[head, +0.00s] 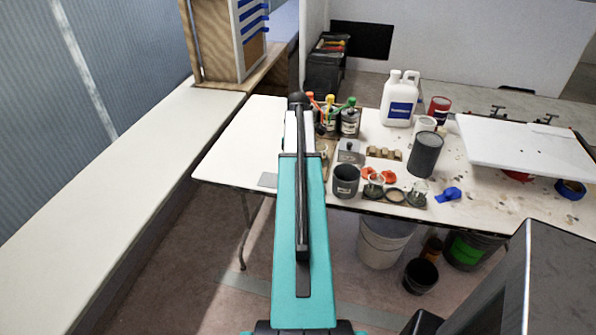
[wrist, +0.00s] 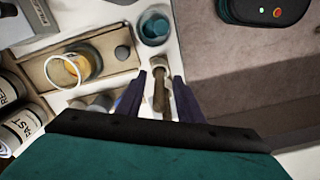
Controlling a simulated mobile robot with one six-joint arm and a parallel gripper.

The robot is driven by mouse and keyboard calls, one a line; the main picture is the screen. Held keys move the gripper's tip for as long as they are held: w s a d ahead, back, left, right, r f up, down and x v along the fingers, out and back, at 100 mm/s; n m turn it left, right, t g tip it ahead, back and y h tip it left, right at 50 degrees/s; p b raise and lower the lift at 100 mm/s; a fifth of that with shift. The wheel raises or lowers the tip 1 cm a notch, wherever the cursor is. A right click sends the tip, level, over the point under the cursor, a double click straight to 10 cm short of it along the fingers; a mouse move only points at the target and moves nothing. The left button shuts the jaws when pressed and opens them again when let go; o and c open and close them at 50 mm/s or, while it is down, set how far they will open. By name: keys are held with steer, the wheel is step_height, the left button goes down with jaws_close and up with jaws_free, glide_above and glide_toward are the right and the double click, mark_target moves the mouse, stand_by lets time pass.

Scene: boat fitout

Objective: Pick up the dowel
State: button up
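In the wrist view, a short brown stick, which looks like the dowel (wrist: 159,97), shows between the two dark fingers of my gripper (wrist: 160,78). The fingers are apart, one on each side of it, with a visible gap on both sides. I cannot tell how far the fingertips are above it. Its lower end runs toward my gripper body, which may hide part of it. In the head view my teal arm reaches over the white table (head: 236,150) and hides the dowel and the fingers.
In the wrist view, a teal-topped pot (wrist: 153,27) stands just beyond the dowel. A wooden tray (wrist: 105,42) holds a yellow jar (wrist: 80,68); labelled white containers (wrist: 20,130) stand at left. In the head view, a grey can (head: 425,155) and white jug (head: 398,100) stand right.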

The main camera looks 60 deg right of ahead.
jaws_close()
steer(key=shift+r, duration=0.1)
step_height(320, 180, up, 8)
steer(key=shift+f+b, duration=0.1)
steer(key=shift+b, duration=0.85)
steer(key=shift+r, duration=1)
steer(key=shift+r, duration=0.1)
